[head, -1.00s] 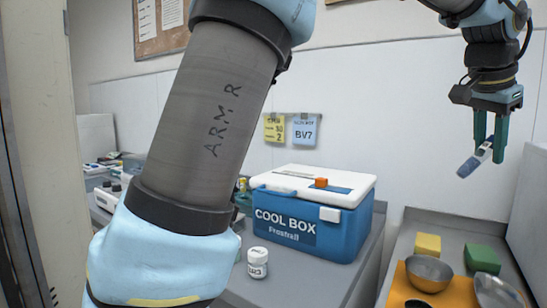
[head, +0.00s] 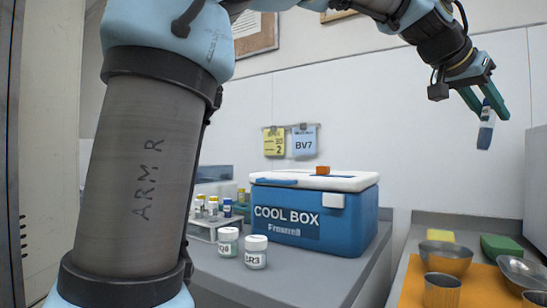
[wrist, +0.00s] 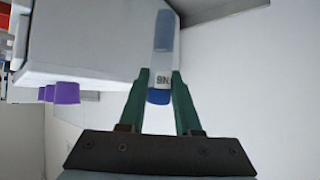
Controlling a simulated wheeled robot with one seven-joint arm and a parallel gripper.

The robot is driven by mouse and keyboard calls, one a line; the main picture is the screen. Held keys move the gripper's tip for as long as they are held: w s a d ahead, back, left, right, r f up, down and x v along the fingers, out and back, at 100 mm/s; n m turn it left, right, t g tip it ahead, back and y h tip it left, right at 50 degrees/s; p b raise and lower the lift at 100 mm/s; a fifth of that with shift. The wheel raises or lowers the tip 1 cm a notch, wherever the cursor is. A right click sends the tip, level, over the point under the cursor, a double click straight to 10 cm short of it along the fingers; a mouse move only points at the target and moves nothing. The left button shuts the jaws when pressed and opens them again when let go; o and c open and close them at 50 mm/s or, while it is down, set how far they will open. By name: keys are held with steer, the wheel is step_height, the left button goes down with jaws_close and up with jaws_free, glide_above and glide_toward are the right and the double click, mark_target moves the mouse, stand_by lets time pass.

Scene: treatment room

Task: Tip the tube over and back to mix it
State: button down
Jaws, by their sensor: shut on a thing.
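My gripper (head: 487,108) is at the upper right of the head view, pointing down to the right. It is shut on a small tube (head: 486,134), raised in the air in front of the white wall. The tube hangs nearly upright below the fingers, with its blue lower part showing. In the wrist view the tube (wrist: 162,50) stands out beyond the fingers (wrist: 157,88). It has a clear, bluish far part, a white label with dark lettering and a blue end between the fingers. In the head view the fingers hide its upper end.
A blue cool box (head: 350,222) with a white lid stands on the grey counter. Two white-lidded jars (head: 256,252) and a tube rack (head: 204,228) are to its left. Metal bowls (head: 445,258) and a metal cup (head: 441,291) stand on an orange mat at lower right.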

steer(key=shift+f+h+b, duration=0.4)
steer(key=shift+h+b, duration=0.7)
steer(key=shift+b, duration=2.25)
steer(key=shift+r+n+h+b, duration=0.3)
steer(key=shift+r, duration=0.15)
steer(key=shift+f, duration=0.1)
